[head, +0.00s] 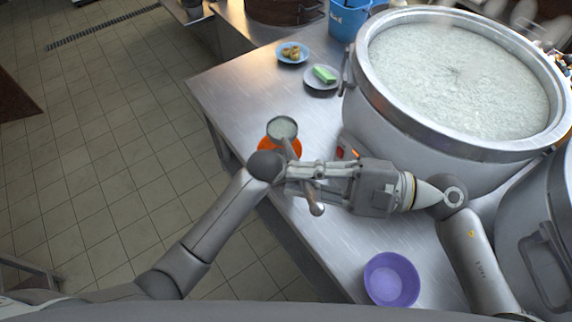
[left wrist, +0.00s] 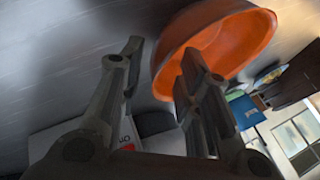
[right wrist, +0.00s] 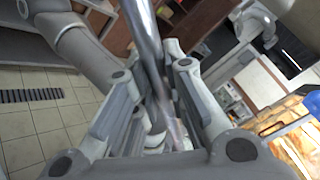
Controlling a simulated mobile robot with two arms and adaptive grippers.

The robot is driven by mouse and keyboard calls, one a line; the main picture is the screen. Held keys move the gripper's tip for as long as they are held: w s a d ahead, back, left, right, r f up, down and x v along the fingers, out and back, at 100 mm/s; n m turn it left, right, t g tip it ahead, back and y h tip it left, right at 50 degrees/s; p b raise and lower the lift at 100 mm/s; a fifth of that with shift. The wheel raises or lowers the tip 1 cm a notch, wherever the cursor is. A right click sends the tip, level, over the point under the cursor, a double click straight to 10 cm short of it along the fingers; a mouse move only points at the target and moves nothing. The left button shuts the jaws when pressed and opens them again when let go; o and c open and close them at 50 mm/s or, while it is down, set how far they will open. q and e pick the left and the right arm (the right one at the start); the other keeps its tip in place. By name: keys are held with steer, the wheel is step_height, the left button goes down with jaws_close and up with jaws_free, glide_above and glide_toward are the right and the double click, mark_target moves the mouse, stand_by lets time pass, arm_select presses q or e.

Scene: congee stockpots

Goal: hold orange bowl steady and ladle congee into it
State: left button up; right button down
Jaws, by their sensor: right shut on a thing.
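The orange bowl (head: 269,143) stands near the left edge of the steel table, partly hidden by the ladle and my arms. In the left wrist view the orange bowl (left wrist: 237,42) is just beyond my left gripper (left wrist: 162,58). Its fingers are apart, one overlapping the bowl; I cannot tell whether they touch it. My right gripper (head: 304,178) is shut on the handle of the ladle (head: 316,205), which also shows between its fingers in the right wrist view (right wrist: 148,45). The ladle's cup, holding pale congee (head: 283,127), is over the bowl. The large stockpot (head: 430,135) is full of congee.
A purple bowl (head: 391,280) sits at the table's front. A green block on a plate (head: 322,85), a blue plate of food (head: 293,53) and a blue container (head: 346,20) are farther back. A second pot (head: 545,225) stands at right.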

arm_select(q)
jaws_close()
jaws_free()
steer(key=shift+s+r, duration=0.1)
steer(key=v, duration=1.1)
steer(key=shift+s+r, duration=0.2)
steer(key=shift+r, duration=0.15)
stand_by(0.6)
